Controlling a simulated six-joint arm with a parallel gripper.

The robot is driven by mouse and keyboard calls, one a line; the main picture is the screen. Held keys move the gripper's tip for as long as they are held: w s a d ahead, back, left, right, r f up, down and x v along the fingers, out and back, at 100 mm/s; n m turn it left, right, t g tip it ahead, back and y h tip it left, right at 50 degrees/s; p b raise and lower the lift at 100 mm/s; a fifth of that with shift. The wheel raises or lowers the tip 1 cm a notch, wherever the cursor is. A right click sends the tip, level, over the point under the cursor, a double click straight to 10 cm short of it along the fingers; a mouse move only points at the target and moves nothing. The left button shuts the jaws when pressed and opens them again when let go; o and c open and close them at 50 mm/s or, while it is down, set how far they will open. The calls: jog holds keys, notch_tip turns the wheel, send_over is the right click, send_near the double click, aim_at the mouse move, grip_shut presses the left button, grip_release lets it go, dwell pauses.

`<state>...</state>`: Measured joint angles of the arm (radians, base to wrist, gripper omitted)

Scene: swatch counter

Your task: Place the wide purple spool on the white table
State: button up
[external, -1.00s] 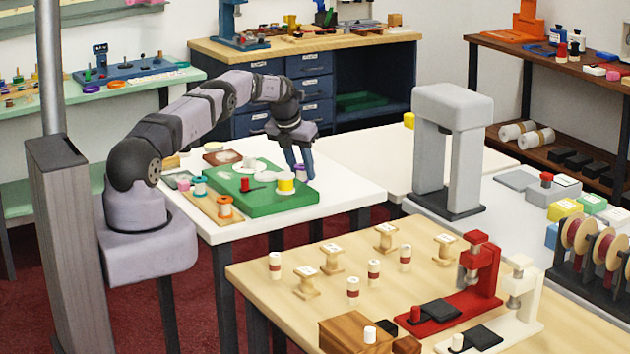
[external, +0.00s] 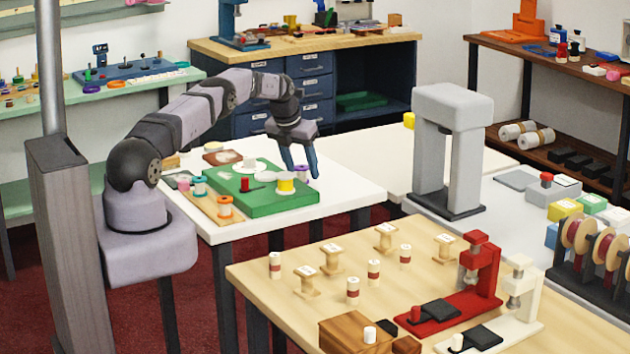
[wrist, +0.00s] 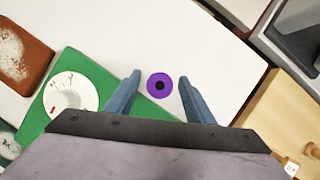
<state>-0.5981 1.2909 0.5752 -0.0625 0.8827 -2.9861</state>
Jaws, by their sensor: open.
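The purple spool (wrist: 160,86) shows from above in the wrist view, a purple ring with a dark centre hole. It lies between the two blue fingers of my open gripper (wrist: 159,90), with a gap on each side. In the external view the purple spool (external: 302,173) stands on the white table (external: 346,193) beside the green board, partly hidden by a finger. My gripper (external: 301,165) points down over it there. Whether the fingertips reach down around the spool is hard to tell.
The green board (external: 262,205) carries a yellow spool (external: 286,186) and a white dial (wrist: 73,96). A wooden strip (external: 217,216) with an orange spool (external: 225,206) and a teal spool (external: 200,186) lies to the left. White tabletop is clear to the right.

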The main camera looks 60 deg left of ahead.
jog(key=b+v, duration=0.3)
jog(key=v, duration=0.8)
jog(key=shift+r, duration=0.2)
jog(key=shift+s, duration=0.15)
jog(key=s+d+m+g+h, duration=0.1)
jog(key=s+d+m, duration=0.4)
jog(key=d+m, duration=0.65)
jog(key=s+d+m+g+h, duration=0.1)
jog(key=s+d+m, duration=0.4)
jog(key=d+m, duration=0.65)
jog(key=s+d+f+m+g, duration=0.1)
jog(key=s+d+f+m, duration=0.1)
jog(key=s+d+m, duration=0.4)
jog(key=s+d+f+m+g, duration=0.1)
jog(key=s+d+f+m, duration=0.2)
jog(key=s+d+m, duration=0.4)
jog(key=s+m, duration=0.5)
jog(key=s, duration=0.3)
jog(key=shift+s+f, duration=0.3)
jog(key=shift+s, duration=0.1)
